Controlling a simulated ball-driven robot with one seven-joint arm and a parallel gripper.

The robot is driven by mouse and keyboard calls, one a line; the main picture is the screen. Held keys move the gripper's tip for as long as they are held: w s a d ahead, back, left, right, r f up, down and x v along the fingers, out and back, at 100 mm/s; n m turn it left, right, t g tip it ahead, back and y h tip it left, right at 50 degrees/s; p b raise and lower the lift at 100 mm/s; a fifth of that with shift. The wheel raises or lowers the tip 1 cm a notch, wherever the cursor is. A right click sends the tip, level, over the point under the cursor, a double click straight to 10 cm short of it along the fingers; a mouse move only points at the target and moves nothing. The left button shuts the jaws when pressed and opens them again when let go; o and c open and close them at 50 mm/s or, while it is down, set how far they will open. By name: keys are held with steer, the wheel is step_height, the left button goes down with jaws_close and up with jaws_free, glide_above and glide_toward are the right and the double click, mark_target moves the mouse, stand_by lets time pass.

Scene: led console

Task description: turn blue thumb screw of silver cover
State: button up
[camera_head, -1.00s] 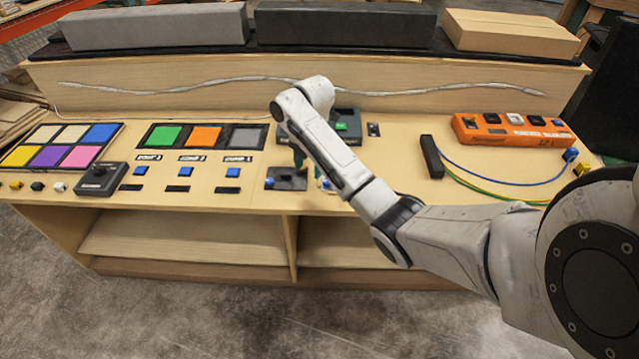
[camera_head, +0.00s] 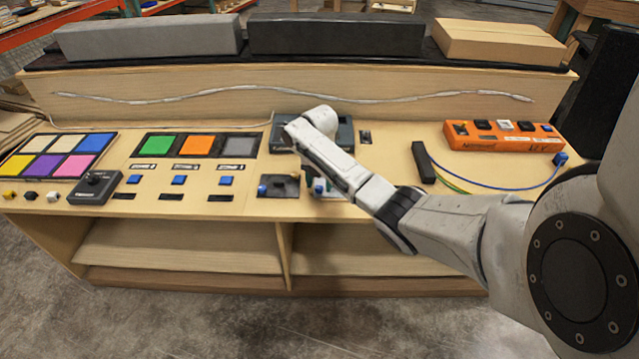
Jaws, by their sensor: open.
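A small pale, silvery plate (camera_head: 328,194), which looks like the silver cover, lies on the console right of centre and is mostly hidden by my forearm. A small blue spot (camera_head: 319,187), perhaps its thumb screw, shows at its left part. My gripper (camera_head: 314,184) points down there, behind my forearm. Its dark fingers are open, at or just above the plate. I cannot tell whether they touch the blue part. A dark plate (camera_head: 280,186) with a blue knob (camera_head: 262,190) at its left end lies just left of the gripper.
A dark grey box (camera_head: 343,136) stands behind my wrist. To the right are a black block (camera_head: 423,162) with cables and an orange switch strip (camera_head: 505,140). Bare wood lies right of the arm.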

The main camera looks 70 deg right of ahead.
steer(key=shift+f, duration=0.35)
steer(key=shift+c, duration=0.2)
jaws_close()
